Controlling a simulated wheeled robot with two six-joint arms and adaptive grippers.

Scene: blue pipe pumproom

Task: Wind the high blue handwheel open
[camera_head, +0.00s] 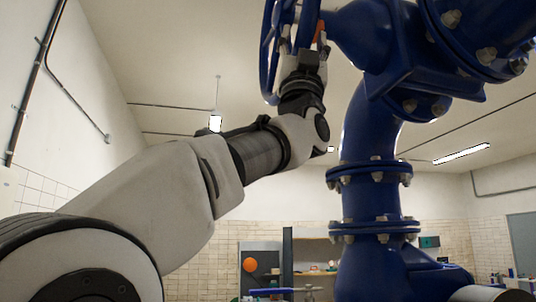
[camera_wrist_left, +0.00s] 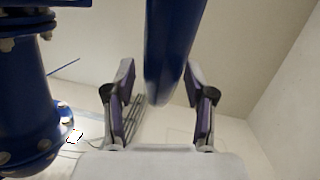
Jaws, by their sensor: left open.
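The high blue handwheel (camera_head: 267,55) is at the top of the head view, left of the blue valve body, and its upper part is cut off by the frame. My left gripper (camera_head: 303,32) is raised beside the wheel and partly overlaps it. In the left wrist view a thick blue bar, seemingly the handwheel's rim (camera_wrist_left: 170,45), comes down from the top between the two fingers of my left gripper (camera_wrist_left: 158,82). The fingers stand apart, with a gap visible on both sides of the rim. My right gripper is in neither view.
A large blue flanged pipe (camera_head: 372,205) stands right of my left arm, with the bolted valve body (camera_head: 380,45) above it. Shelves (camera_head: 315,255) and an orange ball-like thing (camera_head: 250,265) are far behind. Open air lies left of the wheel, before the white wall.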

